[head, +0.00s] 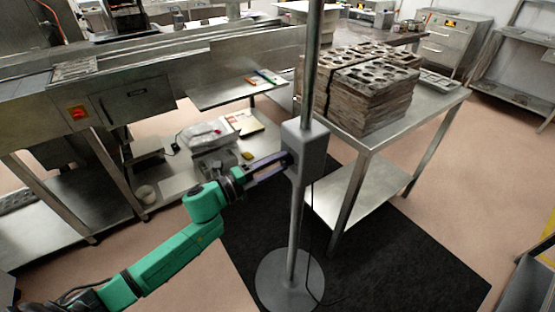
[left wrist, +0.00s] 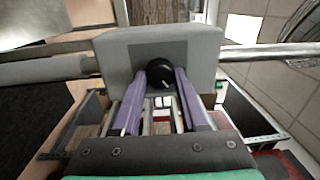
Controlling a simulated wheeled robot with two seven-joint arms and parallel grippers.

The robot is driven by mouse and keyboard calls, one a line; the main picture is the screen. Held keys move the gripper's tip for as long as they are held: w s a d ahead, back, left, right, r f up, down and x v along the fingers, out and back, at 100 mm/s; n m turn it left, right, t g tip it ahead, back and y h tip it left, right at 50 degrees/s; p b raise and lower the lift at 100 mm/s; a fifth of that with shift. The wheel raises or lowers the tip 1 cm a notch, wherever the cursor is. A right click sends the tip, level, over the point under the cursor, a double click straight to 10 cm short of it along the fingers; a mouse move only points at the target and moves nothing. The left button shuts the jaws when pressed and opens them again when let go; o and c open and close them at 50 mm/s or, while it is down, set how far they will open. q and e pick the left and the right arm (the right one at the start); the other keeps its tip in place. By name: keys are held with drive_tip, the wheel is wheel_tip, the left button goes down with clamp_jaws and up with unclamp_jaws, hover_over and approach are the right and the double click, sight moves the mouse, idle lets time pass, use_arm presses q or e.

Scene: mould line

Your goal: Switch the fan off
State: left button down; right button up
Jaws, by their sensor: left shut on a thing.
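The fan's grey pole (head: 297,235) stands upright on a round base (head: 272,285). The fan's head is out of the picture. A grey control box (head: 316,150) is on the pole; it fills the upper middle of the left wrist view (left wrist: 205,48). A black round knob (left wrist: 160,70) is on the box's face, with a small light mark near its lower edge. My left gripper (head: 286,159) reaches the box from the left. Its two purple fingers (left wrist: 161,84) are shut on the knob, one on each side. The knob is hidden in the head view. My right gripper is not in view.
A steel table (head: 375,150) with stacked moulds (head: 372,95) stands close behind the pole on the right. A steel conveyor line (head: 135,90) runs along the left. A dark mat (head: 400,265) lies under the fan, and a cable hangs beside the pole.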

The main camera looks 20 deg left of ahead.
use_arm(q)
drive_tip(key=n+p, duration=0.4)
drive_tip(key=n, duration=0.2)
drive_tip(key=shift+r+n, duration=0.15)
drive_tip(key=shift+n, duration=0.25)
drive_tip(key=n+p, duration=0.1)
drive_tip(key=n, duration=0.2)
drive_tip(key=shift+y+p, duration=0.3)
drive_tip(key=shift+n+p, duration=0.4)
drive_tip(key=shift+n, duration=0.4)
drive_tip(key=shift+f, duration=0.2)
drive_tip(key=shift+c, duration=2.2)
unclamp_jaws()
drive_tip(key=shift+s, duration=0.1)
